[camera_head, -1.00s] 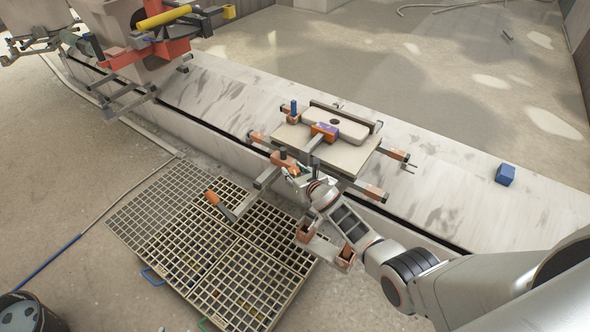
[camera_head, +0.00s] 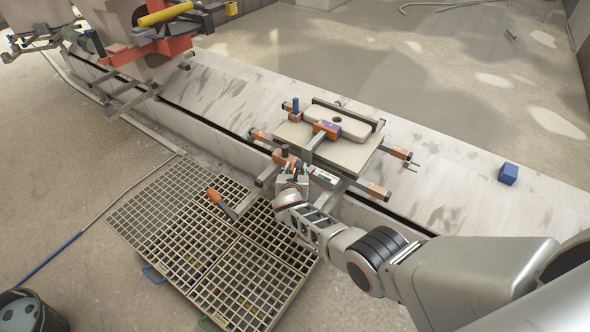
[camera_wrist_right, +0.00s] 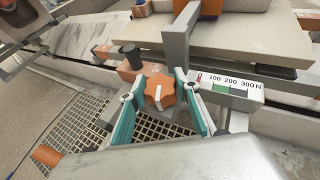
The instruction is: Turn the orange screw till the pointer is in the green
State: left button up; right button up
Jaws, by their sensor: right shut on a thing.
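The orange screw (camera_wrist_right: 159,91) is a lobed knob with a white mark, in the middle of the right wrist view. My right gripper (camera_wrist_right: 162,97) is shut on it, with a teal finger on either side. In the head view my right gripper (camera_head: 290,177) is at the front of the clamping frame, and the arm and gripper hide most of the knob. The force scale (camera_wrist_right: 232,90) right of the knob reads 0 to 300 N. Its green band (camera_wrist_right: 221,88) lies around 100 to 200. The small red pointer (camera_wrist_right: 199,79) is near 0, left of the green. My left gripper is not in view.
A pale board (camera_head: 352,156) and a plate with a hole (camera_head: 350,124) sit in the frame. A floor grating (camera_head: 200,262) with an orange-handled tool (camera_head: 222,203) is below. A blue block (camera_head: 508,174) lies on the ledge to the right.

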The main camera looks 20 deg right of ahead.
jog(key=shift+s+a+f+m+g+h+b, duration=0.1)
jog(key=shift+f+m+g+h+b, duration=0.35)
jog(key=shift+m+h+b, duration=0.4)
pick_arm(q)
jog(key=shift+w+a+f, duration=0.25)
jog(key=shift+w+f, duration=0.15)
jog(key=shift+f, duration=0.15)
pick_arm(e)
jog(key=shift+r+m+h, duration=0.2)
jog(key=shift+m+h, duration=0.05)
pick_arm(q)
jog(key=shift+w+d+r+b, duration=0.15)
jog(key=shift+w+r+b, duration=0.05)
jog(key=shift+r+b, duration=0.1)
pick_arm(e)
jog(key=shift+r+g, duration=0.25)
jog(key=shift+g, duration=0.1)
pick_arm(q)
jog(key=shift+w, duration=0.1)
pick_arm(e)
jog(key=o, duration=0.9)
